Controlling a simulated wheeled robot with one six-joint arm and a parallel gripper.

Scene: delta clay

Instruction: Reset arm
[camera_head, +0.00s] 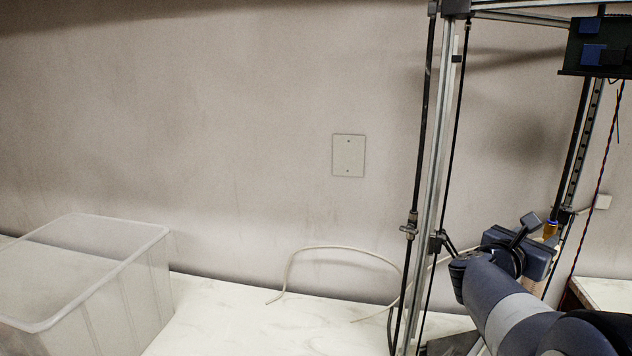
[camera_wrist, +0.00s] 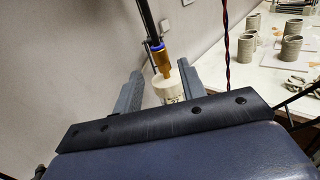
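My arm reaches into the delta clay printer at the right of the head view, with my gripper (camera_head: 530,228) close to the printer's brass nozzle (camera_head: 550,230). In the wrist view my gripper (camera_wrist: 160,72) has its two grey fingers spread apart. A pale round clay piece (camera_wrist: 168,90) shows between and beyond the fingers, below the brass nozzle (camera_wrist: 160,58). A gap shows beside the left finger; whether the right finger touches the piece I cannot tell. The piece's lower part is hidden behind my gripper.
The printer's upright rails (camera_head: 432,180) stand close left of my arm. A clear plastic bin (camera_head: 130,290) sits on the pale table (camera_head: 240,325) at the left. A cable (camera_head: 320,249) loops along the wall. Several clay cups (camera_wrist: 291,49) stand on a table at the right.

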